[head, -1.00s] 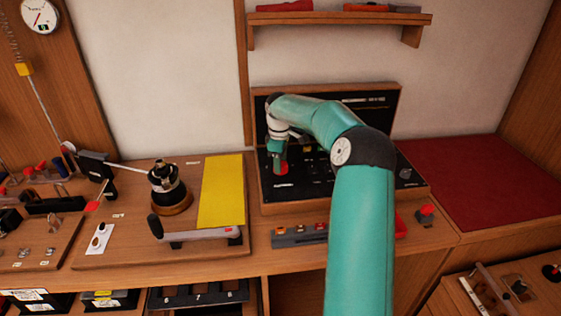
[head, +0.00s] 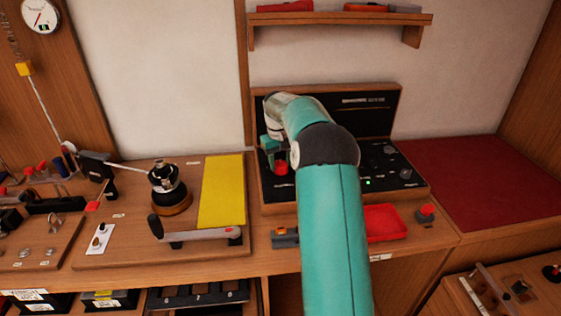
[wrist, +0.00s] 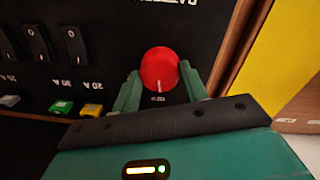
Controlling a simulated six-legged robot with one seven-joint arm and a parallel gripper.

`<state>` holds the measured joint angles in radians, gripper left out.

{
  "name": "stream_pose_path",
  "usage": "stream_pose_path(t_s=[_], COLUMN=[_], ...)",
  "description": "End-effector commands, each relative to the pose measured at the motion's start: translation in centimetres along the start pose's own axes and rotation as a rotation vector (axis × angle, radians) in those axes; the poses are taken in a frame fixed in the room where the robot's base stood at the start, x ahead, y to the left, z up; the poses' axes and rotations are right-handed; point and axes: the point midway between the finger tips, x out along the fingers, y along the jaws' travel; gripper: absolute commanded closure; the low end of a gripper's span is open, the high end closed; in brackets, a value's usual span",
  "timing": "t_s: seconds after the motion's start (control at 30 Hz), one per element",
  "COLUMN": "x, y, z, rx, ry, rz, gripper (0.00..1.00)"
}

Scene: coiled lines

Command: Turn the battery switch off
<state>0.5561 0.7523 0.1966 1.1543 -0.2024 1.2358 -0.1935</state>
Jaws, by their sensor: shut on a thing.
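The battery switch, a round red knob (head: 281,168), sits at the left of the black panel (head: 330,187) in the open wooden case. In the wrist view the red knob (wrist: 160,70) stands between the two teal fingers of my gripper (wrist: 161,88), shut on its sides. A short white mark on the knob points toward the bottom of that view, near a small label. In the head view my gripper (head: 273,157) is at the knob, partly covered by my arm. My arm also hides the panel's middle.
A yellow sheet (head: 221,192) lies left of the case. A red tray (head: 384,222) sits in front of the case. A shelf (head: 340,18) hangs above.

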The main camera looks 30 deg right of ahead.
Motion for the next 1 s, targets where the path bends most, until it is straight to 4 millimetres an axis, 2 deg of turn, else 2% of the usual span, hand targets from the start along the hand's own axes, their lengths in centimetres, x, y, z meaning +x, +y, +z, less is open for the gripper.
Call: stream_pose_path(t_s=[0.3,0.73,0.77,0.83,0.87,1.0], x=[-0.04,-0.03,-0.03,-0.03,-0.03,-0.01], y=[-0.03,-0.02,-0.02,-0.02,-0.02,-0.01], z=[-0.08,-0.08,-0.08,-0.07,-0.07,-0.05], rx=[0.092,0.100,0.100,0.100,0.100,0.100], ry=[-0.004,-0.004,-0.004,-0.004,-0.004,-0.005], rz=[0.000,0.000,0.000,0.000,0.000,0.000], gripper=[0.80,0.80,0.53,0.39,0.35,0.35])
